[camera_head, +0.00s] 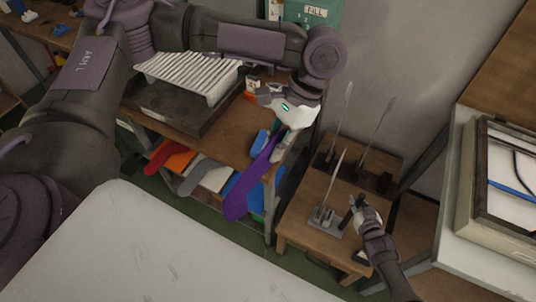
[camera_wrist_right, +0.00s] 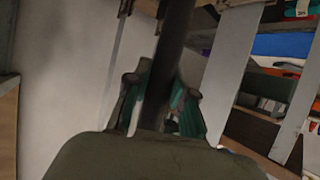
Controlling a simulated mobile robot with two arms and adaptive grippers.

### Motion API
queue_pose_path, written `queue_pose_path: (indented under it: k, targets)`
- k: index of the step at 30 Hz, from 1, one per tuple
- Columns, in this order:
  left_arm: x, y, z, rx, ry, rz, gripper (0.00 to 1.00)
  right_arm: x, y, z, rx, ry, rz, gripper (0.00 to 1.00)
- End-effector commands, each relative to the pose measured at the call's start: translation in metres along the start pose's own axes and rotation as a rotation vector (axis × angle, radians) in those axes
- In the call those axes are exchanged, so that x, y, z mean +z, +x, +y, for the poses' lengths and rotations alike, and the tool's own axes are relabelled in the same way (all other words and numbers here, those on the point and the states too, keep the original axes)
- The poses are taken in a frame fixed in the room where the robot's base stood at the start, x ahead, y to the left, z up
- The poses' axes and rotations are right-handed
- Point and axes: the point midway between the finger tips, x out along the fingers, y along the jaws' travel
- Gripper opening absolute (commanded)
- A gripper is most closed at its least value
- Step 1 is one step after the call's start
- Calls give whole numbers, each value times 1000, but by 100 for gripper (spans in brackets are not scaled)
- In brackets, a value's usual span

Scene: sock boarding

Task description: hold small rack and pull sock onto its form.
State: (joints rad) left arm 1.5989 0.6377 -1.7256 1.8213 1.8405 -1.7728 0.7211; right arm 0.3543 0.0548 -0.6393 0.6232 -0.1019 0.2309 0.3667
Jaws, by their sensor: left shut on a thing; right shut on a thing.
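A purple sock (camera_head: 248,186) hangs from my left gripper (camera_head: 282,140), which is shut on it near the shelf's right end. The small rack (camera_head: 325,222) stands on a low wooden table, with a thin metal form (camera_head: 333,176) rising from it. The sock is left of this form and apart from it. My right gripper (camera_head: 352,212) is at the rack's right side, shut on a dark upright post. The right wrist view shows that post (camera_wrist_right: 175,50) between the green-padded fingers (camera_wrist_right: 158,108). The sock's opening is hard to make out.
Two more tall metal forms (camera_head: 342,115) (camera_head: 375,132) stand behind on the same table (camera_head: 305,207). Red, grey and other socks (camera_head: 170,158) lie on the shelf under the wooden bench at left. A framed case (camera_head: 466,190) stands at right. A pale surface (camera_head: 130,250) fills the foreground.

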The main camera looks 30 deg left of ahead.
Motion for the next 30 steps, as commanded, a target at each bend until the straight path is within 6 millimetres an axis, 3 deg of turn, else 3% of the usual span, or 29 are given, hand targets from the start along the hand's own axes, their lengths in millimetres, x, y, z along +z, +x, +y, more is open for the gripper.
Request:
queue_pose_path:
  k: [6, 18, 24, 30]
  targets:
    - [-16, -47, 13, -269, 548, 5, 0, 0, 0, 0, 0, 0, -1, 4]
    - [-30, -127, 40, -723, 1496, 12, 0, 1, 0, 0, 0, 0, -1, 4]
    - [-32, -164, 57, -925, 1920, 15, 0, 1, 0, 0, 0, 0, -1, 4]
    - [-30, -192, 72, -1076, 2235, 19, 0, 0, 0, 0, 0, 0, -1, 4]
